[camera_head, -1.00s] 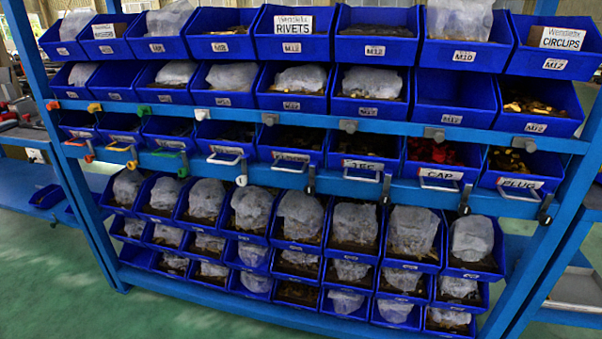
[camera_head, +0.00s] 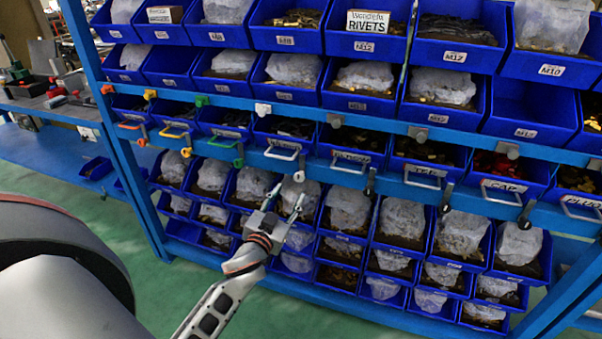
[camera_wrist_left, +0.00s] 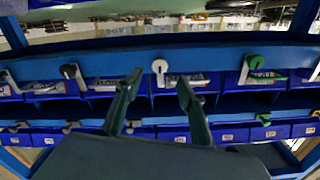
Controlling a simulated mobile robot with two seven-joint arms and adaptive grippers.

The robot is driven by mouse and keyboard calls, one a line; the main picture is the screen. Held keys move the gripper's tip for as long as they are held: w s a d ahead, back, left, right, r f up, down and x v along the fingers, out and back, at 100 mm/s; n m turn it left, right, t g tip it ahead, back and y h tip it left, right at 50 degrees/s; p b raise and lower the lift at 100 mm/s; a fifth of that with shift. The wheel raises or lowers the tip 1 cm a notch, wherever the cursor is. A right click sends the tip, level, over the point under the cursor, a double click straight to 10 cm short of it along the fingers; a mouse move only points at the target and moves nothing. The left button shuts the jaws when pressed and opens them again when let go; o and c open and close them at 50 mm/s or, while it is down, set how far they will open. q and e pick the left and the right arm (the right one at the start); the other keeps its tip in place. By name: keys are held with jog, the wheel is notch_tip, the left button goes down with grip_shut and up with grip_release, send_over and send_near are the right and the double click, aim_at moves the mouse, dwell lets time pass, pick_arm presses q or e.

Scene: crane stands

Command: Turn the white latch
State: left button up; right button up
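The white latch (camera_head: 299,176) hangs from the lower blue rail in the head view, with its round end down, just right of the white handle (camera_head: 283,152). My left gripper (camera_head: 287,198) is in front of the rack, just below the latch, its two fingers apart and empty. In the left wrist view, which looks upside down, the white latch (camera_wrist_left: 160,67) shows beyond and between the open fingertips of my left gripper (camera_wrist_left: 160,82). A gap between fingers and latch shows there. My right gripper is in neither view.
A green latch (camera_head: 239,162) sits left of the white one and a black latch (camera_head: 370,181) right of it. Blue bins (camera_head: 348,209) with bagged parts fill the rows below, close behind my gripper. Green floor (camera_head: 330,318) in front is clear.

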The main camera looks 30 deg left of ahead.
aim_at(298, 178)
pick_arm(q)
jog(key=shift+x, duration=3.95)
jog(key=shift+r, duration=0.1)
jog(key=c, duration=1.1)
